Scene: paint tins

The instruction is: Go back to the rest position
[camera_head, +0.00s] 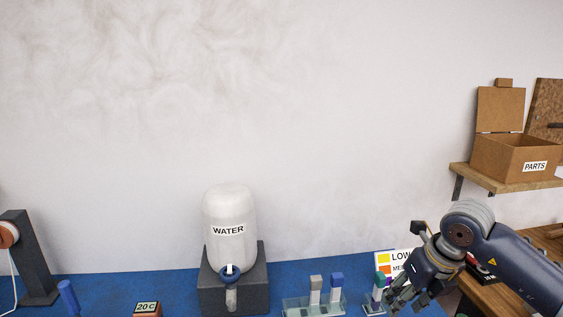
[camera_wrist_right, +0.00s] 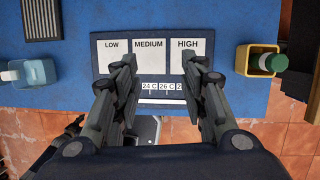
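My right gripper (camera_head: 400,297) is at the lower right in the head view, in front of a colour-coded sign and beside a green-topped item. In the right wrist view its two fingers (camera_wrist_right: 160,62) are spread with nothing between them. They hang over a board (camera_wrist_right: 148,92) with white fields marked LOW, MEDIUM and HIGH. My left gripper does not show in the head view. A dark jointed part at the lower left of the right wrist view may belong to my left arm, but its fingers are not clear.
A WATER tank (camera_head: 229,217) stands on a dark block on the blue table (camera_head: 180,284). A clear rack (camera_head: 298,306) holds grey and blue-topped items. A yellow holder (camera_wrist_right: 243,60) contains a green-capped item (camera_wrist_right: 272,62). A PARTS box (camera_head: 500,157) sits on a wall shelf.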

